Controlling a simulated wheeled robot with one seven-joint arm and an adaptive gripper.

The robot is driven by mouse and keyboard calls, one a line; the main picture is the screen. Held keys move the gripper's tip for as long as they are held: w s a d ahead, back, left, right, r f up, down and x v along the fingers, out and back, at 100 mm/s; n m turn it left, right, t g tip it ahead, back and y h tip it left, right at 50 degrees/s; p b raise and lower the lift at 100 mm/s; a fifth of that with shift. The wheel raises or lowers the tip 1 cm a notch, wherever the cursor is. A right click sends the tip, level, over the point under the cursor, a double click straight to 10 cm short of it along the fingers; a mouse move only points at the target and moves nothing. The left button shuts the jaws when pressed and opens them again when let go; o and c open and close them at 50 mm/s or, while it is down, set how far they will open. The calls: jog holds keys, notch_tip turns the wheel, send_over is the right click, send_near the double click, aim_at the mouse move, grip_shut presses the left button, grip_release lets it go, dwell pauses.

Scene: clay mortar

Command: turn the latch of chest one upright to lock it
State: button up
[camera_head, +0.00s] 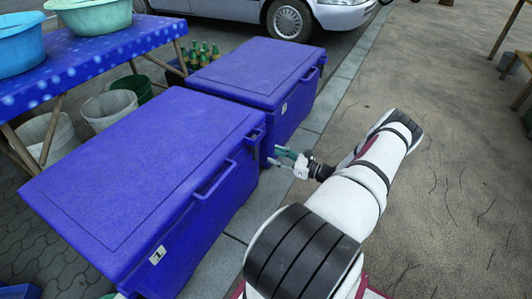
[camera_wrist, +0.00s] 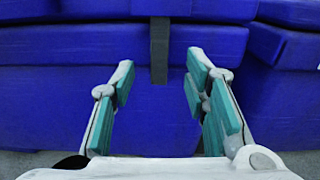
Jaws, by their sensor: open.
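Two blue chests stand in a row, both with lids down. The near chest (camera_head: 150,160) has a pale label (camera_head: 157,255) on its front, too small to read. The far chest (camera_head: 258,68) stands behind it. In the wrist view, a dark narrow latch strip (camera_wrist: 160,48) runs vertically across the lid seam of a blue chest front (camera_wrist: 155,110). My gripper (camera_head: 277,158) is beside the front of the near chest, close to its far corner. The wrist view shows its fingers (camera_wrist: 158,78) open and empty, spread on either side of the strip's lower end, with no visible contact.
A blue table (camera_head: 110,45) with basins (camera_head: 95,14) stands at the left, with buckets (camera_head: 108,108) under it. Green bottles (camera_head: 203,54) stand behind the chests. A car (camera_head: 300,15) is parked at the back. Open pavement (camera_head: 450,130) lies to the right.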

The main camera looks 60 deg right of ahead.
jog(key=s, duration=0.3)
jog(key=shift+s+d, duration=0.1)
jog(key=shift+s, duration=0.2)
dwell(0.3)
